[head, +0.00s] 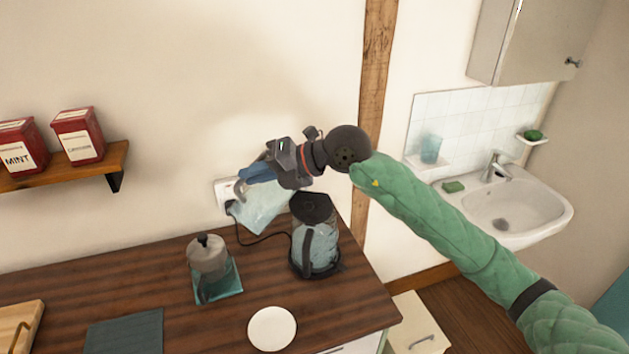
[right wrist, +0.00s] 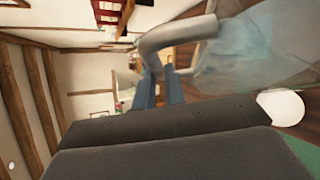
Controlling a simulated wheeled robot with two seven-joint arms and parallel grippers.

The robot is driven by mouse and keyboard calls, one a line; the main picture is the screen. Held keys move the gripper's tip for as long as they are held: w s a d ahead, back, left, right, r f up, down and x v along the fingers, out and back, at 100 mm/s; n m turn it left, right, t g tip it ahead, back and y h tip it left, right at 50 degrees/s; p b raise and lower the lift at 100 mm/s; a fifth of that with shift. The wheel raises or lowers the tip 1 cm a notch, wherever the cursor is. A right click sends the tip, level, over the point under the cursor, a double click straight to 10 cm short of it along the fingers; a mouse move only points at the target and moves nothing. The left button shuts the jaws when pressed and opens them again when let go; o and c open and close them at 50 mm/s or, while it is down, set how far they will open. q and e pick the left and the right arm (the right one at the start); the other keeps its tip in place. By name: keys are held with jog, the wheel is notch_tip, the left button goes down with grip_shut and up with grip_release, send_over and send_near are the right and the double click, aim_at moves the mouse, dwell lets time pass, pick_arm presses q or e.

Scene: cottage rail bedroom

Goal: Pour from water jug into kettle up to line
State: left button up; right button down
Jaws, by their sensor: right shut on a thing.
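The water jug (head: 262,207), pale blue and see-through, is held by my right gripper (head: 248,178) just left of and behind the kettle in the head view. The jug looks tilted. In the right wrist view its grey handle (right wrist: 172,40) lies at the blue fingers (right wrist: 160,88), and its clear body (right wrist: 250,45) fills the upper right. The kettle (head: 316,247), clear-sided with a dark top and base, stands upright on the counter. I cannot make out its fill line, the water level or any stream. My left gripper is not in view.
A moka pot (head: 207,262) stands on the wooden counter (head: 180,315) left of the kettle. A white round plate (head: 272,328) lies in front. A dark cord (head: 262,240) runs from the wall to the kettle. A shelf (head: 70,175) holds red tins; a sink (head: 510,205) is right.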

aim_at(242, 193)
jog(key=shift+d+r, duration=0.1)
jog(key=shift+r, duration=0.05)
jog(key=shift+w, duration=0.1)
jog(key=shift+w+d+r+m+y, duration=0.1)
jog(key=shift+d+r+m+y, duration=0.05)
jog(key=shift+m+y, duration=0.15)
jog(key=shift+r, duration=0.1)
jog(key=shift+w+d+r, duration=0.15)
jog(key=shift+d, duration=0.05)
jog(key=shift+a, duration=0.1)
jog(key=shift+s+a+f, duration=0.4)
jog(key=shift+s+f, duration=0.05)
jog(key=shift+s+a+f+n+h, duration=0.2)
jog(key=shift+a+n+h, duration=0.05)
jog(key=shift+n+h, duration=0.25)
jog(key=shift+s+a+f+n+t+h+b, duration=0.1)
jog(key=shift+f+n+h+b, duration=0.1)
jog(key=shift+f+b, duration=0.2)
jog(key=shift+s+a+f+n+t+h+b, duration=0.1)
jog(key=shift+f+h+b, duration=0.15)
jog(key=shift+f, duration=0.2)
jog(key=shift+a+f+n+t+h+b, duration=0.1)
jog(key=shift+f+h+b, duration=0.05)
jog(key=shift+f+b, duration=0.25)
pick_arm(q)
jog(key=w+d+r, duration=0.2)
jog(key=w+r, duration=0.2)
pick_arm(e)
jog(key=shift+s+a+f, duration=0.15)
jog(key=shift+s, duration=0.05)
